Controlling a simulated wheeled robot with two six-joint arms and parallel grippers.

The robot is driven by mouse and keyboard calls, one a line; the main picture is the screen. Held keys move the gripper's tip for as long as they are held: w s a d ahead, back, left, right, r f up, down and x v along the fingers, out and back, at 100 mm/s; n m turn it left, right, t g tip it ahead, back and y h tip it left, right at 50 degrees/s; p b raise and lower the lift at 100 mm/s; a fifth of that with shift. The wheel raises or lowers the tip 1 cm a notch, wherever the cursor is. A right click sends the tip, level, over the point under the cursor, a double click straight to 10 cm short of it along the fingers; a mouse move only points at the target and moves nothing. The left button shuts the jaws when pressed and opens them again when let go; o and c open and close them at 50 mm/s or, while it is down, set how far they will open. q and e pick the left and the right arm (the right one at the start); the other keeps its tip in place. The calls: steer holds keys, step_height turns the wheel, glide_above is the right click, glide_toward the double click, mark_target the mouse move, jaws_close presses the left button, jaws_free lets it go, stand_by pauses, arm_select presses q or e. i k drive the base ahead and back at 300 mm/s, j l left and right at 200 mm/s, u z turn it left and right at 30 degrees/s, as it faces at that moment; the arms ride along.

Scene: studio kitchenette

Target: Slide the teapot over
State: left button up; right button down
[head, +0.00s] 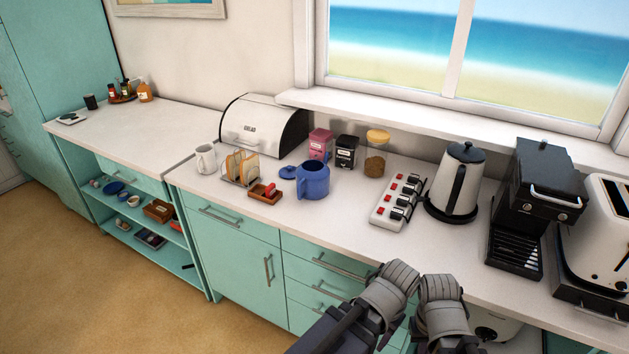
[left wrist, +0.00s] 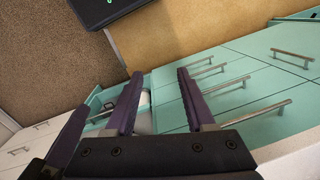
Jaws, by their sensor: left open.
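The blue teapot (head: 316,186) stands upright and open-topped on the white counter, left of the middle in the head view. A blue lid (head: 288,172) lies on the counter just left of it. My left gripper (left wrist: 160,73) is open and empty in the left wrist view, with teal drawer fronts and the floor behind its fingers. The teapot does not show in that view. In the head view only grey parts of my two arms show, low in front of the counter and well apart from the teapot. My right gripper does not show.
Left of the teapot are a toast rack (head: 241,168), a small wooden tray (head: 265,194) and a bread bin (head: 262,127). Pink (head: 319,145) and black (head: 347,150) tins stand behind. A power strip (head: 398,201) and kettle (head: 455,181) are right. Counter in front is clear.

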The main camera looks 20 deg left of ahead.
mark_target(313, 176)
steer(key=i+j, duration=0.1)
steer(key=j, duration=0.4)
steer(key=i+j, duration=0.15)
steer(key=j, duration=0.3)
steer(key=i+j, duration=0.1)
steer(key=j, duration=0.4)
steer(key=z, duration=0.05)
